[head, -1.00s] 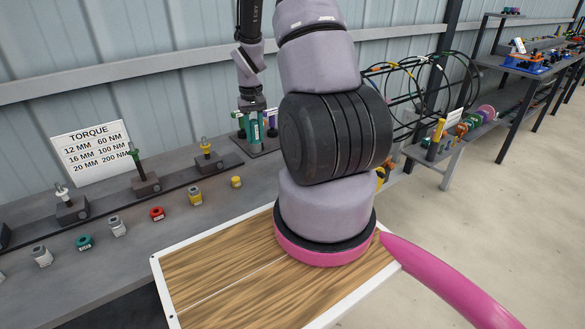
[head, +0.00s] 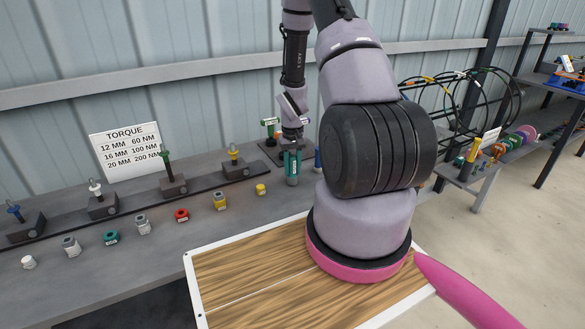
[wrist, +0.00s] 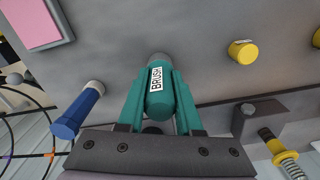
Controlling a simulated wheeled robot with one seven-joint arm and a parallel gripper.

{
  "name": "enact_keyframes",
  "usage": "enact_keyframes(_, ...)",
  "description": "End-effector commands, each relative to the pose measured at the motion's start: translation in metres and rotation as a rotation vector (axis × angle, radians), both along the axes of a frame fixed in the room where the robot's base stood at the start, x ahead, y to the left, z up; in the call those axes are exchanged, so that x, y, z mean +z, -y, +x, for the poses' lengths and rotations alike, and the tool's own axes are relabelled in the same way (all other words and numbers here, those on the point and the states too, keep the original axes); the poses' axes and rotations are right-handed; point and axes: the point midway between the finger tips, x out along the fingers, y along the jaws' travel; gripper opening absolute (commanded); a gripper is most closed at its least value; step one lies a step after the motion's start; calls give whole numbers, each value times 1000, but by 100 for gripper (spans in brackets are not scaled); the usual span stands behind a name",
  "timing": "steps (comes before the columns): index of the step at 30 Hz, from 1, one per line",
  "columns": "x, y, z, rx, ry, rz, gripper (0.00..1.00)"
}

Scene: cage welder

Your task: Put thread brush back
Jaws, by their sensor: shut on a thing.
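The thread brush is a teal handle labelled BRUSH, seen in the wrist view (wrist: 159,95), with a grey far end. My gripper (wrist: 160,82) is shut on it, with a teal finger on each side. In the head view my gripper (head: 292,165) points down and holds the brush upright at the back of the grey bench (head: 235,225). Whether its lower end touches the bench cannot be told. A dark stand (head: 272,152) is just behind the gripper, partly hidden by it. A green-topped tool (head: 270,127) shows there, and a blue handle (wrist: 77,112) stands beside the brush.
A rail with several spring fixtures (head: 172,182) runs along the bench left of my gripper. Several coloured caps, including a yellow one (head: 261,189), stand in front. A torque sign (head: 127,148) is behind. Black cable hoops (head: 460,100) are at right.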

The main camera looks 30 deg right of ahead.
Motion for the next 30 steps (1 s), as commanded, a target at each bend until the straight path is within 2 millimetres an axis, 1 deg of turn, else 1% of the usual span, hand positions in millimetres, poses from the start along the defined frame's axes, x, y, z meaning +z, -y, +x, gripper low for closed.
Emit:
enact_keyframes(8, -2, 0, 0, 0, 0, 0, 0)
enact_keyframes(9, -2, 0, 0, 0, 1, 0, 42)
enact_keyframes(11, -2, 0, 0, 0, 1, 0, 64)
enact_keyframes(20, -2, 0, 0, 0, 1, 0, 64)
enact_keyframes(23, 3, 0, 1, 0, 2, -1, 64)
enact_keyframes(26, 17, 0, 1, -1, 4, -1, 64)
enact_keyframes(30, 46, 0, 2, -1, 7, -1, 64)
